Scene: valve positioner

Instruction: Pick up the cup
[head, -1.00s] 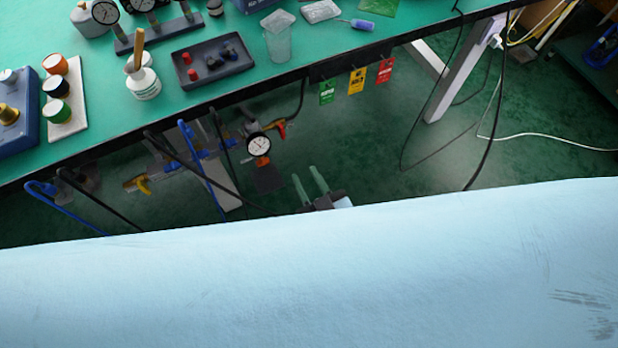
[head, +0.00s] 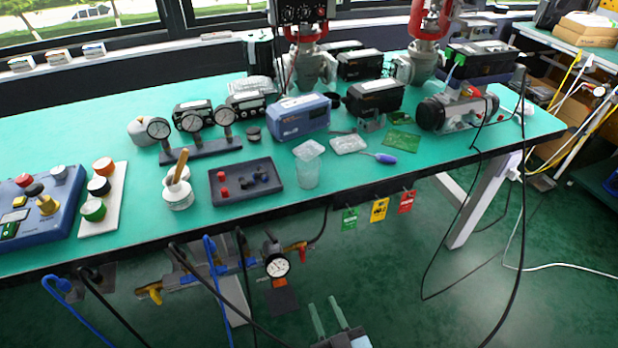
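A clear, see-through cup (head: 307,174) stands upright near the front edge of the green table (head: 120,232). A pale, flat, translucent piece (head: 308,149) shows at or just behind its rim; I cannot tell whether they touch. My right gripper (head: 324,303) is low at the bottom of the view, in front of the table and below the cup in the picture. Its two pale green fingers are apart with nothing between them. It is well away from the cup. My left gripper is out of view.
Left of the cup are a dark tray (head: 230,198) with small parts and a white pot (head: 177,193) with a brush. Right of it are a clear packet (head: 349,144) and a blue-handled screwdriver (head: 385,158). Coloured tags (head: 379,209) and cables hang off the front edge.

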